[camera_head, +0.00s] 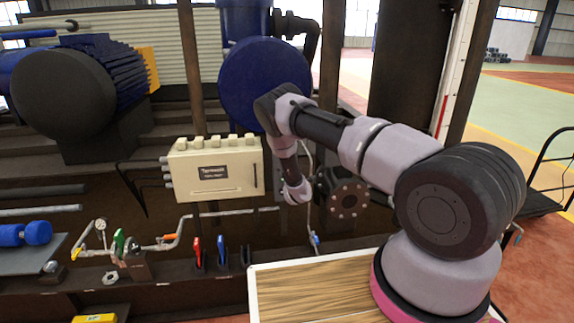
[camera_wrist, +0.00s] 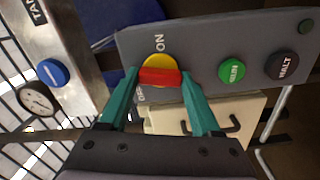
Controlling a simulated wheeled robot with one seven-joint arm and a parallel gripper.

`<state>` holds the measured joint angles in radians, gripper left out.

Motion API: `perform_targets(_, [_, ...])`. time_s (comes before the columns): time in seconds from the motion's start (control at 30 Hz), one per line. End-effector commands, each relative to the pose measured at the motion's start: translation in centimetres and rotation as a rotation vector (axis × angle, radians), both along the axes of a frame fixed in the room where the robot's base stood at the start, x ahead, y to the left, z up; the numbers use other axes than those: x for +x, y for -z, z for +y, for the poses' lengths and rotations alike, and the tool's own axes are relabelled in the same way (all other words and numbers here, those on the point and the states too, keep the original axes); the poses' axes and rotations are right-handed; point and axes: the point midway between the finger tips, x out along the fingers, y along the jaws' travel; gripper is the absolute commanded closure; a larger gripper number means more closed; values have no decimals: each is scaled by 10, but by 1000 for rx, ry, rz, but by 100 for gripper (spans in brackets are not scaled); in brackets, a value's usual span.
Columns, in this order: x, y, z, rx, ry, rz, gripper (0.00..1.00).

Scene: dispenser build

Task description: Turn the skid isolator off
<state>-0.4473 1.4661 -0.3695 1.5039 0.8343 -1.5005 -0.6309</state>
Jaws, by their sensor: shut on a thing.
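The isolator switch, a red bar handle (camera_wrist: 160,76) on a yellow disc (camera_wrist: 158,63), sits on a grey control panel (camera_wrist: 205,45) in the wrist view. The bar lies roughly level across that picture. The word ON stands above the disc, and partly covered lettering shows below it at the left. The teal fingers of my gripper (camera_wrist: 161,80) are shut on the bar, one at each end. In the head view my arm reaches left to the grey panel (camera_head: 317,191), and the wrist hides the switch and fingertips.
A green button (camera_wrist: 232,68) and a black HALT button (camera_wrist: 282,66) are right of the switch. A metal plate with a blue button (camera_wrist: 52,73) and a gauge (camera_wrist: 36,99) are left. A cream junction box (camera_head: 216,172) stands beside my wrist.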

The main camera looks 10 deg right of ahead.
Motion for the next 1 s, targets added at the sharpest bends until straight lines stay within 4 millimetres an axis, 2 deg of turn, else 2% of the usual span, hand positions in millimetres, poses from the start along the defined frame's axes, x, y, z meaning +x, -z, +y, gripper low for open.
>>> perform_targets(0.4, [-1, 1, 0, -202, 1, 2, 91])
perform_targets(0.97, [-1, 2, 0, -234, 0, 3, 91])
perform_targets(1.0, [-1, 2, 0, -234, 0, 3, 31])
